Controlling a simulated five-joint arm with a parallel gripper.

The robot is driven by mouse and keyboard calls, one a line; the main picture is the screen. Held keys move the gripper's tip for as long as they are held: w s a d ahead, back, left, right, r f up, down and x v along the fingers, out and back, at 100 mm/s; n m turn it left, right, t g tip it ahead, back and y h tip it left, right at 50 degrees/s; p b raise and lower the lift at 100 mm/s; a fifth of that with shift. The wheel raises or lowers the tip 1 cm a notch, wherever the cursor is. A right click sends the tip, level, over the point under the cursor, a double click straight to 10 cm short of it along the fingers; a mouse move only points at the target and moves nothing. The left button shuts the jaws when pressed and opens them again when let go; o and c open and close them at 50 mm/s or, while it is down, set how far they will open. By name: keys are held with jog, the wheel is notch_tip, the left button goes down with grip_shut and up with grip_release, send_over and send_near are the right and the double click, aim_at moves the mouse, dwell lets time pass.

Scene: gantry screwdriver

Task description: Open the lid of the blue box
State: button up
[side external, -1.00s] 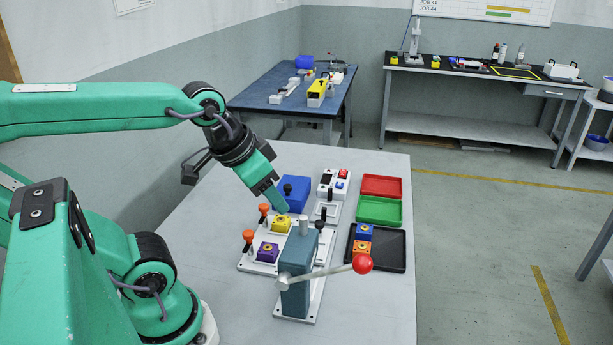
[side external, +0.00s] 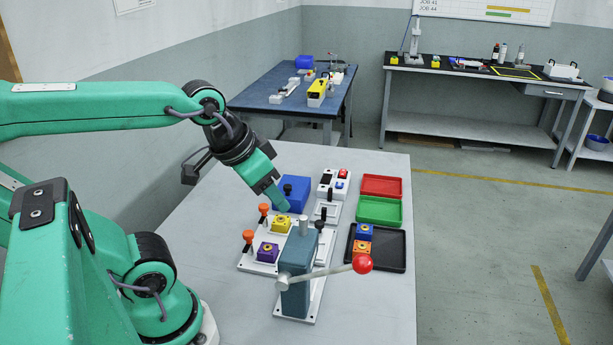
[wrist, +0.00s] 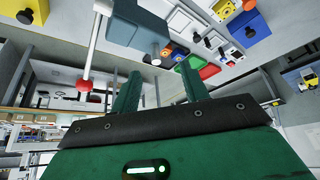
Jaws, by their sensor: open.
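The blue box (side external: 297,186) stands on the grey table behind the fixtures, and its lid looks shut. Its black knob (side external: 287,189) faces the camera, just beside my gripper. My gripper (side external: 284,206) is tilted down over the near left part of the box and hides some of it; I cannot tell whether they touch. In the wrist view, my gripper (wrist: 157,75) has its two green fingers apart with nothing between them. The blue box (wrist: 250,24) with its black knob shows at the upper right there, apart from the fingers.
A teal lever press (side external: 295,275) with a red ball handle (side external: 362,263) stands in front. Fixtures with a yellow block (side external: 281,224) and a purple block (side external: 267,252) lie close by. Red (side external: 382,186) and green (side external: 379,210) trays are at right. The table's left side is clear.

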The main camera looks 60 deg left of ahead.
jog(key=w+a+r+n+g, duration=0.1)
jog(key=w+a+n+g, duration=0.1)
jog(key=w+a, duration=0.4)
jog(key=n+g, duration=0.4)
jog(key=n, duration=0.3)
send_over(287, 186)
notch_tip(287, 186, down, 12)
jog(key=shift+w+a+r, duration=0.15)
jog(key=shift+r, duration=0.1)
jog(key=shift+f, duration=0.15)
jog(key=shift+f, duration=3.75)
grip_shut()
